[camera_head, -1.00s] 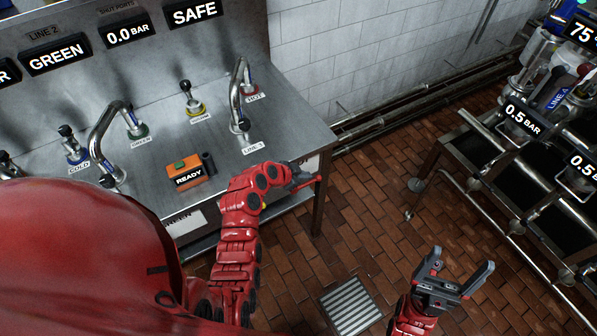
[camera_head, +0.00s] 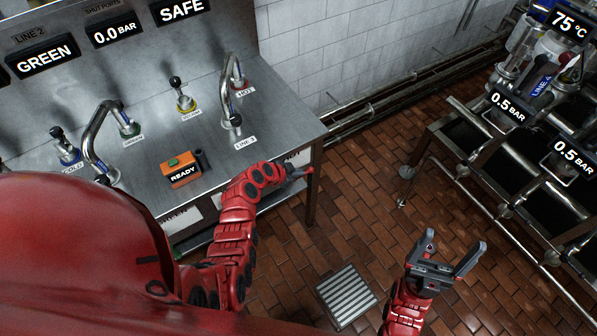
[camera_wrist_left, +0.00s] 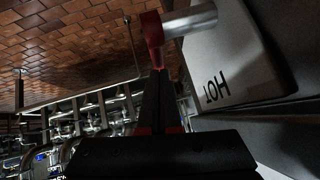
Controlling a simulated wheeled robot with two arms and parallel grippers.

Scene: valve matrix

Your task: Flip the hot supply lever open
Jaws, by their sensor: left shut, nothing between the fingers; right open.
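A red lever (camera_wrist_left: 152,38) on a silver stub (camera_wrist_left: 190,20) stands out from a pale plate marked HOT (camera_wrist_left: 214,92) in the left wrist view. In the head view, the HOT plate (camera_head: 298,157) is on the bench's front face, near its right end, partly hidden by my left arm. My left gripper (camera_head: 302,171) is shut and empty in front of it. In the left wrist view, its dark fingers (camera_wrist_left: 159,75) point at the lower end of the red lever, close to or touching it; I cannot tell which. My right gripper (camera_head: 455,242) is open and empty over the floor.
A dark rack with pipes and gauges (camera_head: 508,103) stands at the right. Brick floor (camera_head: 370,200) lies open between them, with a drain grate (camera_head: 347,295).

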